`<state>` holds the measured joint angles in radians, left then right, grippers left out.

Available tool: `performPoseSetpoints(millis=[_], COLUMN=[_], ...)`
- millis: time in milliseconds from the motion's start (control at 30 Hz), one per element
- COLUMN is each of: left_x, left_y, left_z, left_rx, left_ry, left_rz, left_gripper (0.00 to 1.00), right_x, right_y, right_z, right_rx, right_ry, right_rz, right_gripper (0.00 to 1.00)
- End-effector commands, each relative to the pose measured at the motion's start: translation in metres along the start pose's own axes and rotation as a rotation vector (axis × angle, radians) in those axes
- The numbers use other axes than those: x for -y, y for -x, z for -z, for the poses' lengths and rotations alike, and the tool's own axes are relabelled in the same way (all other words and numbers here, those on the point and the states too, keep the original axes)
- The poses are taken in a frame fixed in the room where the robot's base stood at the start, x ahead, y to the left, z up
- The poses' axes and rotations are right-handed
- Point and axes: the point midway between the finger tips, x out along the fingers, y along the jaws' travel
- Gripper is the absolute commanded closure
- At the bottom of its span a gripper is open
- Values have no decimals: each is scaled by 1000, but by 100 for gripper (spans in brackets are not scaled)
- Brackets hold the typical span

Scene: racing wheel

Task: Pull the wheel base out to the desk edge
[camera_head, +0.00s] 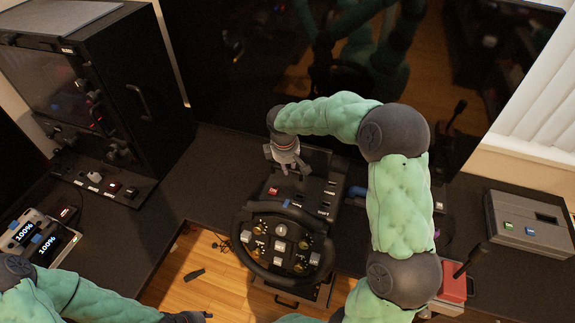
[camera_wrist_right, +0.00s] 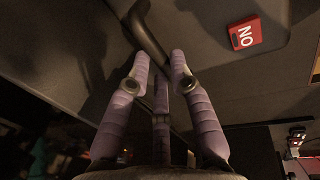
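The wheel base (camera_head: 318,188) is a black box on the dark desk, behind the black steering wheel (camera_head: 284,245) with its buttons and knobs. My right arm arches over from the right, and its gripper (camera_head: 287,168) points down at the base's back left part. In the right wrist view the right gripper (camera_wrist_right: 160,62) is open, its purple fingers spread. A dark curved handle (camera_wrist_right: 149,34) lies just ahead of the fingertips, its near end between them; contact cannot be told. A red ON switch (camera_wrist_right: 245,37) sits beside it. My left gripper (camera_head: 188,317) is barely visible at the bottom edge.
A dark monitor (camera_head: 225,70) stands behind the base. A black cabinet (camera_head: 120,90) is at the left, and a grey box (camera_head: 530,224) at the right. A red-topped unit with a lever (camera_head: 455,283) is at the lower right. Wooden floor shows below the wheel.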

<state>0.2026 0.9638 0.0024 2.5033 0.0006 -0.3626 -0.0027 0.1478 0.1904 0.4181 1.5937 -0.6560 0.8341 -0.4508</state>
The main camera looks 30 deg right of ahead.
Motion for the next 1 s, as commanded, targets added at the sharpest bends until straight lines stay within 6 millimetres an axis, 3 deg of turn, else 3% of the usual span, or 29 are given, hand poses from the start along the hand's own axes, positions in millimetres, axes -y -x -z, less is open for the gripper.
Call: performPoseSetpoints(millis=[267, 600, 700, 1000], left_x=[0, 1, 2, 2], left_y=[0, -4, -4, -4], left_z=[0, 0, 0, 0], left_rx=[0, 0, 0, 0], left_ry=[0, 0, 0, 0], left_rz=[0, 0, 0, 0], left_gripper=[60, 60, 60, 60], right_x=[4, 72, 84, 88], right_y=[0, 13, 16, 17], right_z=[0, 1, 0, 0], right_rx=[0, 1, 1, 1], right_ry=[1, 6, 4, -1], right_rz=[2, 4, 3, 2], right_gripper=[100, 100, 100, 100])
